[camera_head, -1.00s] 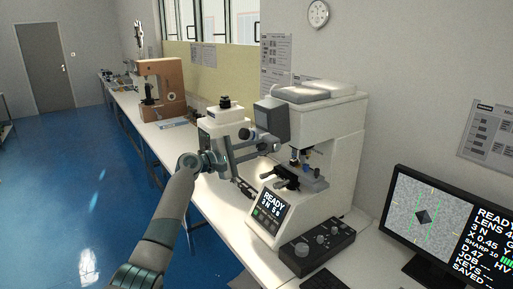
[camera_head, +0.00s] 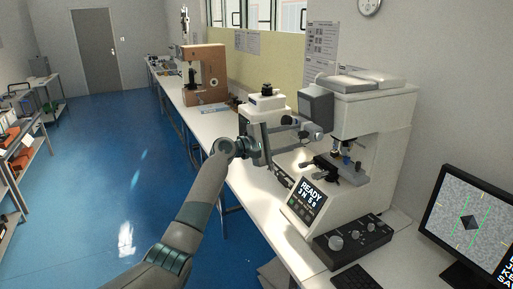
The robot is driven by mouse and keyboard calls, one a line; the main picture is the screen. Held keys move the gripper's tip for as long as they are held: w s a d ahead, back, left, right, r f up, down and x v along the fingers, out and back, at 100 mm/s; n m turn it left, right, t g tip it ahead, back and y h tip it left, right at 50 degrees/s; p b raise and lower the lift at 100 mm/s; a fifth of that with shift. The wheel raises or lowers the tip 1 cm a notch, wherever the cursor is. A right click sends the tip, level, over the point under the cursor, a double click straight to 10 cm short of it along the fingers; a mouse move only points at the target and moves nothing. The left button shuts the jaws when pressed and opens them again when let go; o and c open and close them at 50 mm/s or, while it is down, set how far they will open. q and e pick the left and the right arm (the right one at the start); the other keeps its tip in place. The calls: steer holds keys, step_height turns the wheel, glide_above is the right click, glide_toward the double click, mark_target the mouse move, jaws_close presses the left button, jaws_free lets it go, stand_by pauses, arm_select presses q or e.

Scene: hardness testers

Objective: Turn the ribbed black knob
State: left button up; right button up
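My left gripper (camera_head: 308,130) reaches in from the left, in front of the white hardness testers. Its two fingers point right and stand apart, with a gap between them. A small dark knob (camera_head: 303,133) shows near the fingertips; its ribs are too small to make out, and I cannot tell whether the fingers touch it. The large white tester (camera_head: 372,120) stands just to the right, with a grey head and a lit READY panel (camera_head: 311,195). A smaller white tester (camera_head: 266,103) with a black top is partly hidden behind the gripper. My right gripper is not in view.
A black control box (camera_head: 352,241) with several knobs sits at the bench front, beside a keyboard (camera_head: 355,279). A monitor (camera_head: 470,222) stands at the right. A brown tester (camera_head: 205,75) is farther back on the bench. The blue floor (camera_head: 110,190) at left is open, with shelves (camera_head: 20,150) beyond.

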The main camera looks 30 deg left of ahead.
arm_select(q)
steer(key=b+v, duration=0.6)
steer(key=v, duration=0.9)
steer(key=shift+s+a, duration=0.15)
steer(key=shift+a, duration=0.05)
